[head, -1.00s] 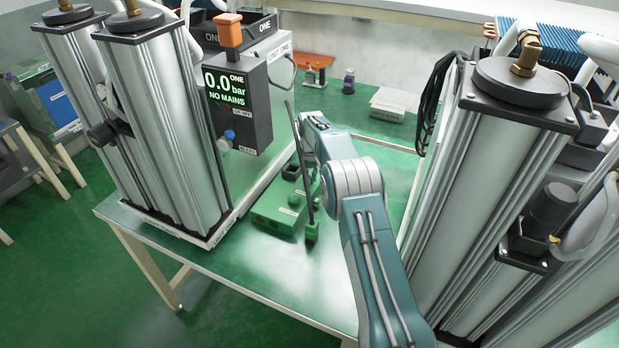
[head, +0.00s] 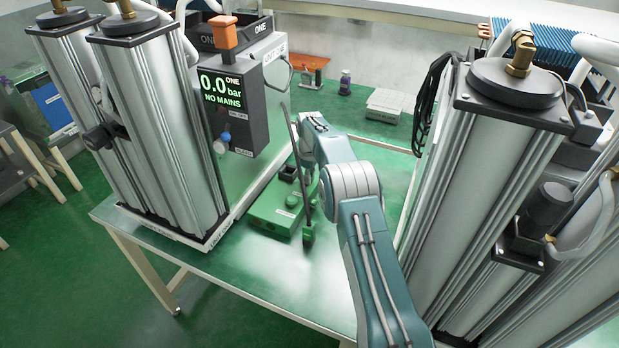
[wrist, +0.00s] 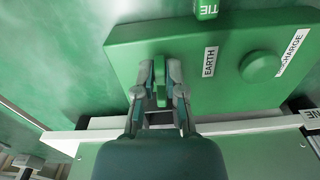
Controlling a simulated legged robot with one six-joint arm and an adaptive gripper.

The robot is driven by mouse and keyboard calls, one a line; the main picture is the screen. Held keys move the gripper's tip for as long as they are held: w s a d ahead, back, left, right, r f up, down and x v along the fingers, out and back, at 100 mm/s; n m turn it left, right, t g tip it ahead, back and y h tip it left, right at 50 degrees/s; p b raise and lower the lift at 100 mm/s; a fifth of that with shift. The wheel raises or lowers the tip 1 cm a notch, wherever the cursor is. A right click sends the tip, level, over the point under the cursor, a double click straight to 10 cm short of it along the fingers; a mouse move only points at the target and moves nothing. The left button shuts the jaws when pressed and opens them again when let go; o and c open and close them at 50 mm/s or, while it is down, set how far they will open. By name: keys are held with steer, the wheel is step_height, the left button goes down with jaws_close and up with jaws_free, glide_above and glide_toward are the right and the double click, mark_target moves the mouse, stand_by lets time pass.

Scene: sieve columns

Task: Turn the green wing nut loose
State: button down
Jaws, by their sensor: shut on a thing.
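The green wing nut (wrist: 160,96) stands on a green box (wrist: 215,102), beside the EARTH label, in the wrist view. My gripper (wrist: 160,74) is shut on it, with one finger on each side. The fingers hide part of the nut. In the head view the green box (head: 270,222) lies on the bench beside the left unit. My arm covers the gripper there, and the wing nut cannot be made out.
A round green button (wrist: 261,67) by a DISCHARGE label is right of the nut. A dark rod (head: 297,165) stands upright near the box. Silver columns (head: 150,120) rise at left, others (head: 500,170) at right. The display (head: 219,92) reads 0.0 bar, NO MAINS.

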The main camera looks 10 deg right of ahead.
steer(key=shift+w+r, duration=0.15)
steer(key=c, duration=0.7)
jaws_free()
step_height(320, 180, up, 12)
steer(key=shift+f, duration=0.15)
